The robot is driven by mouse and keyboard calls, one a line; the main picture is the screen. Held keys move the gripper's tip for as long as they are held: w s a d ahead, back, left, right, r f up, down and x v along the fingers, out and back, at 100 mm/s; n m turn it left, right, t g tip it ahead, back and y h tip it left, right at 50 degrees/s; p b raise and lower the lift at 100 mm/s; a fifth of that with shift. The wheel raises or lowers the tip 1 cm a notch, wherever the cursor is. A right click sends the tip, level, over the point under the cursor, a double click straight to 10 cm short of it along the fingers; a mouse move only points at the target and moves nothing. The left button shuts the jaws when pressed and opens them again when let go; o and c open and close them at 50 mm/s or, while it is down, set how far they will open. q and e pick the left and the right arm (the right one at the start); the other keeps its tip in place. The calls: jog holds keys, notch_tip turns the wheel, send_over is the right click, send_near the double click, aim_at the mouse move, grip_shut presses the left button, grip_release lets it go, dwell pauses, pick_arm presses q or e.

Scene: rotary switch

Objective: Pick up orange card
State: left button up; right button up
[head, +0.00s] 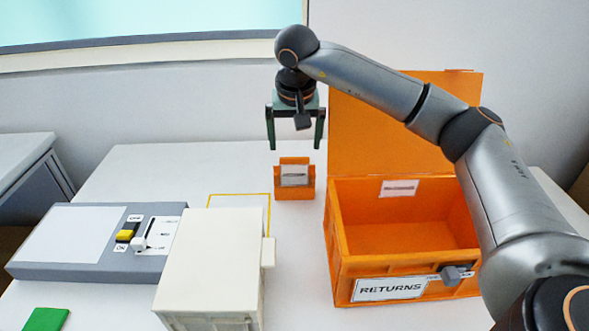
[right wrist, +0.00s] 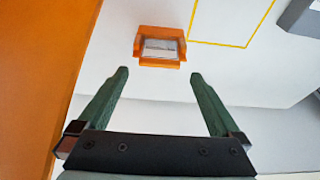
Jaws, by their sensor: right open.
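The small orange card (head: 306,190) stands on the white table, with a pale label on its front. It also shows in the right wrist view (right wrist: 160,61), ahead of the fingertips. My right gripper (head: 295,147) points down above the card, with its two dark green fingers apart and nothing between them. In the right wrist view, the open fingers (right wrist: 158,73) lie either side of the card's line and seem not to touch it. My left gripper is not in view.
An open orange RETURNS crate (head: 341,270) with a raised lid stands right of the card. A cream box (head: 210,270) stands front left, near a yellow outline (head: 269,215). A grey switch panel (head: 60,270) and a green piece (head: 45,319) lie left. The table behind is clear.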

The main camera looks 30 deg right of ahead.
aim_at(295, 158)
jog(key=x, duration=0.2)
jog(key=b+x, duration=0.1)
jog(key=x, duration=0.2)
jog(key=shift+w+d, duration=0.15)
jog(key=shift+w, duration=0.1)
jog(key=c, duration=1.5)
